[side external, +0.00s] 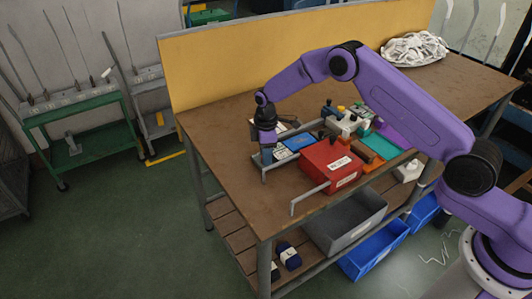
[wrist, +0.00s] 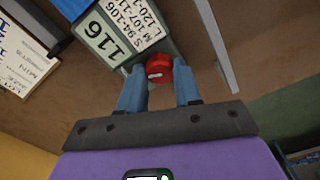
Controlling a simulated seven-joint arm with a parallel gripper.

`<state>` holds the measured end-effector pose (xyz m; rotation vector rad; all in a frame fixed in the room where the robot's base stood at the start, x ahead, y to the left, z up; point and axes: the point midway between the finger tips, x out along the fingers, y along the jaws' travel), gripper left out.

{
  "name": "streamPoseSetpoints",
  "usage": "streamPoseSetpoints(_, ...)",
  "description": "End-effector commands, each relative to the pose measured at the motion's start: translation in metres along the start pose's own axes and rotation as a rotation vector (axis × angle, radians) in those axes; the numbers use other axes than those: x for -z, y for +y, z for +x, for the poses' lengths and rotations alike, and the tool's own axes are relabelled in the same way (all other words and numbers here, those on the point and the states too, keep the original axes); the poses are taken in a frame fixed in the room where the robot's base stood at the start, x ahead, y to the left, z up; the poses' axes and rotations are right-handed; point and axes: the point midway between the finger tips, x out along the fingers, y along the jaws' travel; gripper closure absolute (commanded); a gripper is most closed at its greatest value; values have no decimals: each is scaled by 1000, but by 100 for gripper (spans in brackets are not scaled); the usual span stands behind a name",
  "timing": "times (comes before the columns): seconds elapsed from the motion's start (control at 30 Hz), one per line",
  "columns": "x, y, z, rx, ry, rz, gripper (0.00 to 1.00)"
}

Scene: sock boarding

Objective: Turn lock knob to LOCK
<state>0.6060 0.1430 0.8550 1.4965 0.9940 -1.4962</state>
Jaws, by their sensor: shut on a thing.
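The lock knob (wrist: 158,70) is a small red round knob with a pale mark across its face, in the middle of the wrist view. My gripper (wrist: 160,82) has its two blue fingers on either side of the knob and is shut on it. In the side external view my gripper (side external: 266,150) points down at the left end of the bench fixture, and the knob is hidden there. I cannot read any LOCK marking.
A grey metal rail (wrist: 217,45) runs close to the right of my fingers in the wrist view. A red box (side external: 328,165) and a blue panel (side external: 298,142) are on the wooden bench (side external: 225,125). A white heap (side external: 415,48) lies at the back right. The bench's left end is clear.

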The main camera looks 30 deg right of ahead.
Motion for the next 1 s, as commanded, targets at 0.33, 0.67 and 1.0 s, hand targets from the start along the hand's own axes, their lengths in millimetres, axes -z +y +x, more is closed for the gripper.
streamPoseSetpoints(0.33, 0, 0, 0, -1, -1, 8, 60)
streamPoseSetpoints(0.67, 0, 0, 0, 0, 0, 7, 41)
streamPoseSetpoints(1.0, 0, 1, -38, -3, 2, 6, 41)
